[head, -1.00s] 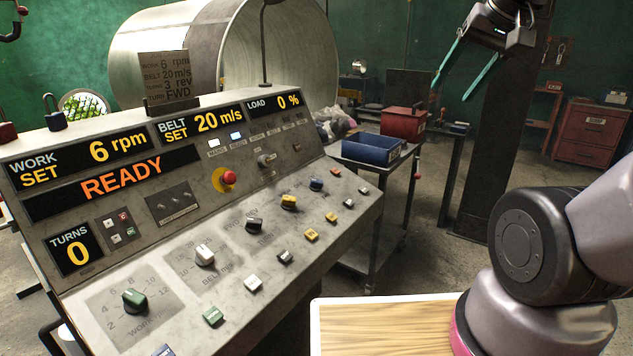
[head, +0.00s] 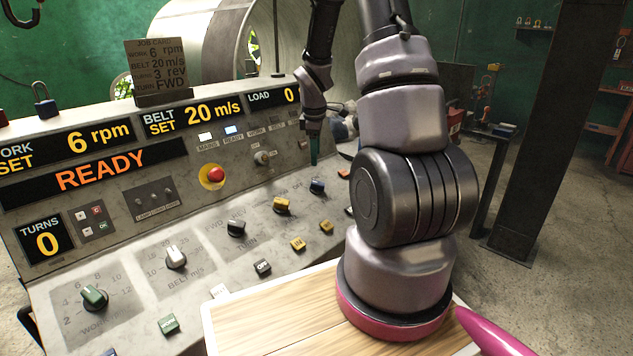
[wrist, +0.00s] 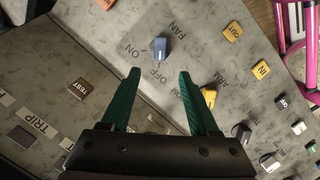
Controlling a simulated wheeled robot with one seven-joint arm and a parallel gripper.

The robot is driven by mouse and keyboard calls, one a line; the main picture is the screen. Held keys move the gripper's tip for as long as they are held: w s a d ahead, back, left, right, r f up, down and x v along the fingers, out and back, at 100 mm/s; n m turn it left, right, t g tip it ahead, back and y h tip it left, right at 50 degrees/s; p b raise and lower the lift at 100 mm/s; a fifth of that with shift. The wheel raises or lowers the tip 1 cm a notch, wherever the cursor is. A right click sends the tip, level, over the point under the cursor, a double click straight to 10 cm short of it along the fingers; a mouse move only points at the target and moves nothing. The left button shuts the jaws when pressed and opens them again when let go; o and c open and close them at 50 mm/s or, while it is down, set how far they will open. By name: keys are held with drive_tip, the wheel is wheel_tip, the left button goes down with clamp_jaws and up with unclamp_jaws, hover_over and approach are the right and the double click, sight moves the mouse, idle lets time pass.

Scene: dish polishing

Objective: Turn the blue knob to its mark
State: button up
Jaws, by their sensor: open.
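The blue knob (head: 317,186) sits at the upper right of the console's sloped panel. My gripper (head: 314,150) is above the panel, just over the blue knob. In the wrist view my gripper (wrist: 158,75) has its two green fingers apart and empty, pointing towards the knob without enclosing it.
A yellow knob (head: 282,206) and a black knob (head: 236,228) stand left of the blue one. A red stop button (head: 216,174) is further left. Yellow push buttons (head: 298,243) lie in front. A wooden tabletop (head: 270,318) is nearest me.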

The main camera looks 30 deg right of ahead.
sight(317, 182)
drive_tip(key=x, duration=1.1)
drive_tip(key=shift+d+f, duration=0.15)
drive_tip(key=shift+f, duration=0.1)
clamp_jaws()
